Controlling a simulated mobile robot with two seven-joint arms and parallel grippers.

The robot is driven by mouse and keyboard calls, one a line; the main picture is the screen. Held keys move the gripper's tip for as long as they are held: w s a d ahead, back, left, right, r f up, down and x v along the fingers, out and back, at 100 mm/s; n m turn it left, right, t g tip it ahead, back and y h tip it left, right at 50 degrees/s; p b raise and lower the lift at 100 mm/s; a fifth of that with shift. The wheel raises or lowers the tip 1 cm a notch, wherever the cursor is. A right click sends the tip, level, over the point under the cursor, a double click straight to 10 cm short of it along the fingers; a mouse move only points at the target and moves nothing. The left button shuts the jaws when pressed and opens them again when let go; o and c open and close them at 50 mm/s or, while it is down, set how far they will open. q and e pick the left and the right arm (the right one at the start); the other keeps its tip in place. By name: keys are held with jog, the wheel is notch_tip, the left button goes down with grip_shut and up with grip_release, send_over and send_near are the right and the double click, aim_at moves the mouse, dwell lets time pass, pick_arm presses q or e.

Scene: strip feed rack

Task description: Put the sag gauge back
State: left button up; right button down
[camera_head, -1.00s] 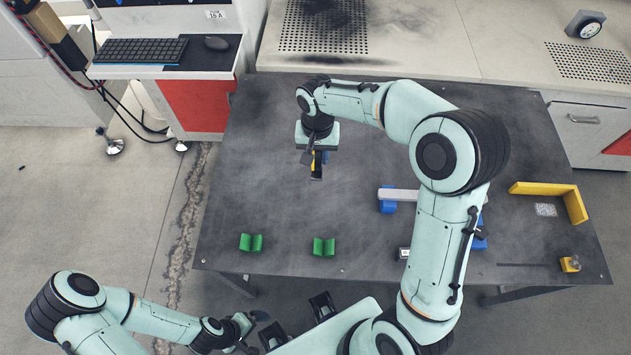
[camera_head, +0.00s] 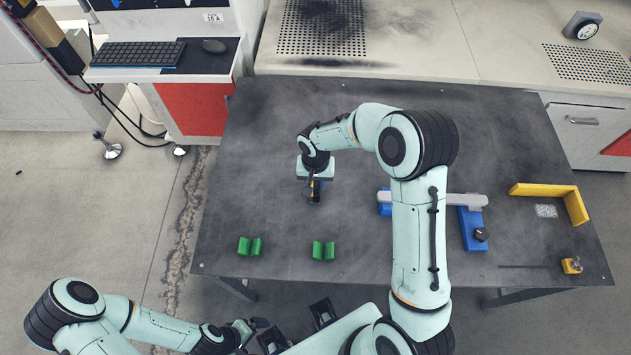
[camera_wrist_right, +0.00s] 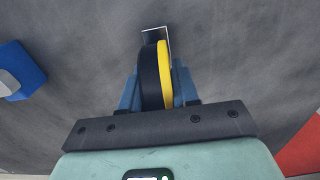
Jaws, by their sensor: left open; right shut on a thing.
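My right gripper (camera_head: 315,196) is shut on a black and yellow disc-like thing, which I take to be the sag gauge (camera_wrist_right: 165,75). In the right wrist view the gauge sits between the blue fingers, with a thin metal bracket at its far end. The gripper points down over the middle-left of the dark table (camera_head: 345,220); I cannot tell whether the gauge touches it. My left gripper (camera_head: 258,327) is open and empty, off the table's front edge at the lower left. Two green notched blocks (camera_head: 250,246) (camera_head: 323,250) stand empty near the front edge.
Right of my right forearm, a grey bar (camera_head: 462,199) lies across blue supports (camera_head: 470,222) with a black knob. Farther right are a yellow angle fence (camera_head: 545,190), a patterned patch (camera_head: 546,211) and a small yellow block (camera_head: 571,265). The table's back left is clear.

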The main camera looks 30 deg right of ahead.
jog(key=shift+f, duration=0.15)
jog(key=c, duration=0.8)
grip_release()
jog(key=shift+c, duration=0.2)
notch_tip(320, 180, up, 12)
jog(key=shift+r+p, duration=0.2)
jog(key=shift+p, duration=0.15)
